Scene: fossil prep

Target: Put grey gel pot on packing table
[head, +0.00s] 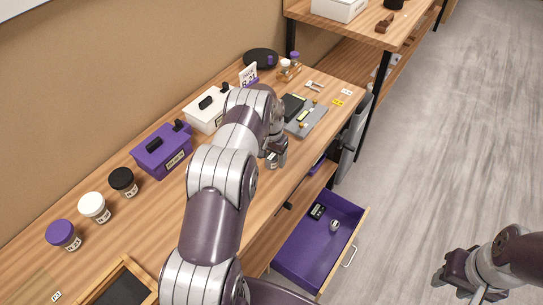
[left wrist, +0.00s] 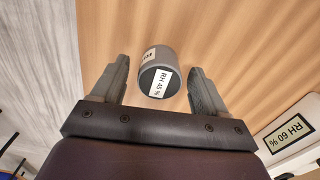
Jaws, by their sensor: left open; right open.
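The grey gel pot (left wrist: 155,62) shows in the left wrist view with a white label reading "RH 45 %". It is on the wooden bench top, between the fingers of my left gripper (left wrist: 160,85), with a gap on each side. That gripper is open and holds nothing. In the head view my left gripper (head: 274,152) is low over the bench beside the white box, and my arm and gripper largely hide the pot. My right gripper (head: 455,285) is open and empty over the floor at lower right. A second wooden table (head: 400,35) stands at the top; I cannot tell if it is the packing table.
Purple-lidded (head: 64,235), white-lidded (head: 94,207) and black-lidded (head: 123,182) jars line the bench near a purple box (head: 162,150) and a white box (head: 205,108). A grey tray (head: 318,115) lies beyond my left gripper. An open purple drawer (head: 310,265) juts out below the bench.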

